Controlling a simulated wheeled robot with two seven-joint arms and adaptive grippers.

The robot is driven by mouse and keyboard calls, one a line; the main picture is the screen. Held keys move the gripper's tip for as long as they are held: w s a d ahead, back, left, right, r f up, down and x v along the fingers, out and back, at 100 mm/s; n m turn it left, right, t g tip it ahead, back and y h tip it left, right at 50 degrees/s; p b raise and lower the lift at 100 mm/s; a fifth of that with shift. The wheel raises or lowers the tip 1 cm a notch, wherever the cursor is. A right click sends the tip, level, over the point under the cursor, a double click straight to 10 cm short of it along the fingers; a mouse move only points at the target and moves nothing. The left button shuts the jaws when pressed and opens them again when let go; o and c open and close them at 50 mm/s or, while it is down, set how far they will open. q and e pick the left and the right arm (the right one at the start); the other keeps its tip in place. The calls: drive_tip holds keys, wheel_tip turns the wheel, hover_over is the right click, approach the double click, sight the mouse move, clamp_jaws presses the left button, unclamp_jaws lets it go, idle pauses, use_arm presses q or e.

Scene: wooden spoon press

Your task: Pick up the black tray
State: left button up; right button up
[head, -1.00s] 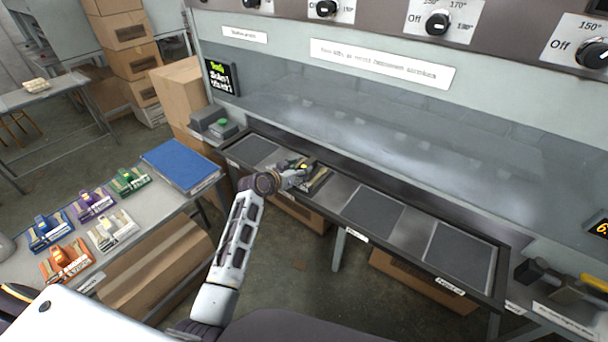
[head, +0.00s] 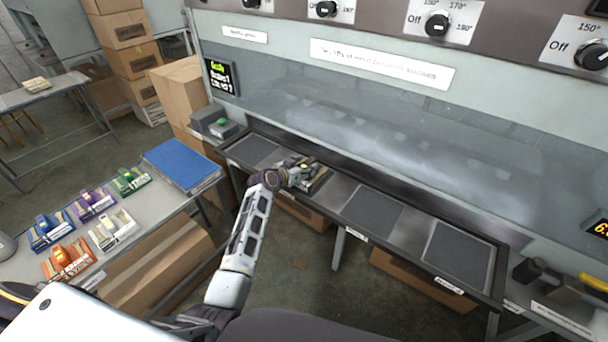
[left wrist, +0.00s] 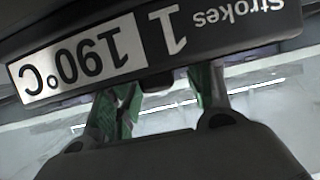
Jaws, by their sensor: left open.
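The black tray (head: 319,181) sits on the dark bench under the press, partly hidden behind my left gripper (head: 301,172). In the left wrist view its black side (left wrist: 225,35) is very close and upside down, with "Strokes 1" and a white "190°C" label. My left gripper shows there too (left wrist: 160,95), with its green-padded fingers apart and the tips at the tray's lower edge in the picture. I cannot tell whether they touch it. The tray's contents are mostly hidden. My right gripper is not in view.
Grey plates (head: 372,211) lie along the bench (head: 410,228). A side table at left holds a blue slab (head: 182,163) and several coloured trays, including an orange one (head: 68,260). Cardboard boxes (head: 180,85) stand behind. Dark blocks (head: 540,271) sit at far right.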

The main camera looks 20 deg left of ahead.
use_arm(q)
clamp_jaws()
drive_tip(key=shift+r, duration=0.2)
idle(0.3)
wheel_tip(320, 180, up, 10)
drive_tip(key=shift+f, duration=0.1)
idle(0.5)
idle(0.4)
